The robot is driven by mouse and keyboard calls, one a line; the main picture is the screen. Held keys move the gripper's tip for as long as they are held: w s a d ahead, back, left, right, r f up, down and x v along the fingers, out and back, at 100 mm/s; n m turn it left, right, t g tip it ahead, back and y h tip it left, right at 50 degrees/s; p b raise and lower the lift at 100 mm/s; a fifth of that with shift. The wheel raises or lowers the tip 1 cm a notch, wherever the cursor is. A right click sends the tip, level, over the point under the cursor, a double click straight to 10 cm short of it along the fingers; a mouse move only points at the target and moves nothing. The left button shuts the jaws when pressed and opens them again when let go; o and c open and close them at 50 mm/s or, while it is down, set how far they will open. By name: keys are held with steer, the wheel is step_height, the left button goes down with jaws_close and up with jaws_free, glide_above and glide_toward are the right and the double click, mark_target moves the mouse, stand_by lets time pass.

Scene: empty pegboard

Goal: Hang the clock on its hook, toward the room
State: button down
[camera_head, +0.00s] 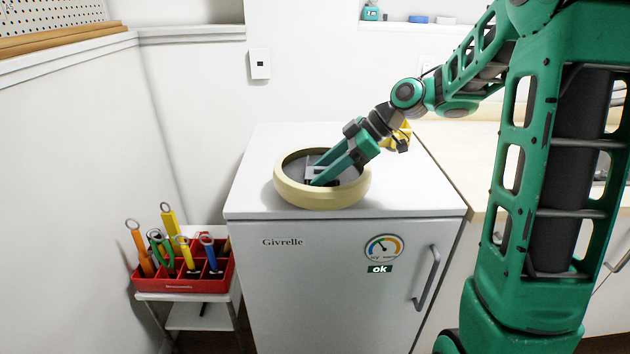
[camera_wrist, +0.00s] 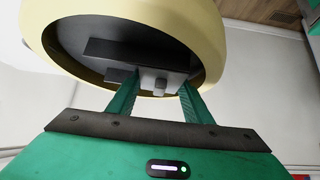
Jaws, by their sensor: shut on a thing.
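The clock (camera_head: 322,198) is a round, shallow thing with a cream rim, at the top of the white fridge, its hollow grey back facing up. In the wrist view the clock (camera_wrist: 50,14) fills the upper part, with a dark bar and a small grey block on its back. My gripper (camera_head: 318,182) reaches down into the back from the right and is shut on the clock. In the wrist view its fingers (camera_wrist: 160,88) stand on either side of the small block. I cannot tell whether the clock touches the fridge top. I cannot make out its hook.
The fridge top (camera_head: 262,160) is otherwise mostly clear. A pegboard (camera_head: 60,15) with a wooden ledge is at upper left. A red tool caddy (camera_head: 185,284) stands on a small white stand lower left. A white wall plate (camera_head: 260,64) is behind. A yellow thing (camera_head: 397,136) sits behind my wrist.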

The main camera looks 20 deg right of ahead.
step_height(320, 180, down, 2)
steer(key=shift+f, duration=0.1)
steer(key=c, duration=0.9)
jaws_free()
steer(key=shift+s, duration=0.1)
steer(key=v, duration=1)
steer(key=shift+s+d+r, duration=0.15)
steer(key=shift+d+r, duration=0.05)
steer(key=shift+s+d+f+m, duration=0.1)
steer(key=shift+s+f+m, duration=0.15)
steer(key=shift+m, duration=0.15)
steer(key=s+d+f+m+g+h, duration=0.1)
steer(key=s+d+f+m+h, duration=0.1)
steer(key=s+m, duration=0.4)
steer(key=s+d+f+m+g+h, duration=0.1)
steer(key=s+d+f+m+h, duration=0.2)
steer(key=s+m, duration=0.4)
steer(key=s+d+f+m+g+h, duration=0.1)
steer(key=s+d+f+m+h, duration=0.2)
steer(key=s, duration=1.2)
steer(key=shift+s+d+f+m, duration=0.1)
steer(key=shift+d+f+m, duration=0.2)
steer(key=shift+m, duration=0.55)
steer(key=shift+s+d+f+m, duration=0.1)
steer(key=shift+d+f+m, duration=0.2)
steer(key=shift+m, duration=0.55)
